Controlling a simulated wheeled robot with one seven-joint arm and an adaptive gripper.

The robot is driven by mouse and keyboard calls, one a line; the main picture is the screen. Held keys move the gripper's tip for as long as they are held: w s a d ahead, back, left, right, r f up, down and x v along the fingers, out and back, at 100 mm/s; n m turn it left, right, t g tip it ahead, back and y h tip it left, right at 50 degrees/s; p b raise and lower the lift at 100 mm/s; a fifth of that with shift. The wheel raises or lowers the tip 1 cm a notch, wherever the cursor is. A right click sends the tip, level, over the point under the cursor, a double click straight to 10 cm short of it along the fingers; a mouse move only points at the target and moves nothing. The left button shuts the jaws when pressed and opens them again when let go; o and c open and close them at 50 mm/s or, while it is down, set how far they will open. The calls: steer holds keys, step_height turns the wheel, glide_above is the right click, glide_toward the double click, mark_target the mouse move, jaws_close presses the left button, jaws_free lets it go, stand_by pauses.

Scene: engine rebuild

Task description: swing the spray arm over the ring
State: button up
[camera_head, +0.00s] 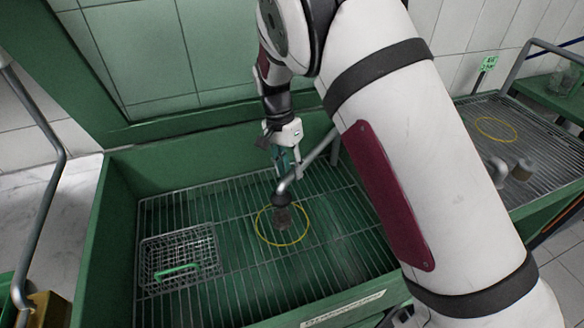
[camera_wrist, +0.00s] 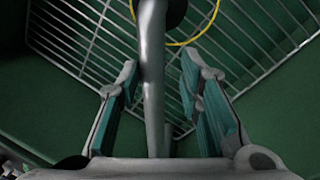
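The spray arm (camera_head: 316,157) is a grey pipe that reaches from the back of the green wash tank down to a dark nozzle (camera_head: 282,199). The yellow ring (camera_head: 281,245) lies flat on the tank's wire grate. In the head view the nozzle overlaps the ring's far edge, and a dark patch lies inside the ring. My gripper (camera_head: 285,165) is at the pipe, pointing down. In the wrist view the pipe (camera_wrist: 152,80) runs between my open fingers (camera_wrist: 160,68), with gaps on both sides. The nozzle (camera_wrist: 175,12) and part of the ring (camera_wrist: 187,43) show beyond the fingertips.
A wire basket (camera_head: 180,257) with a green handle sits on the grate (camera_head: 240,285) at left. The tank's green walls (camera_head: 120,215) surround the grate. A second grated station (camera_head: 530,135) with another yellow ring (camera_head: 496,128) stands at right. The grate's front is clear.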

stand_by(0.3)
step_height(320, 180, up, 7)
steer(key=a, duration=0.1)
steer(key=shift+w+r, duration=0.15)
steer(key=shift+w, duration=0.2)
stand_by(0.8)
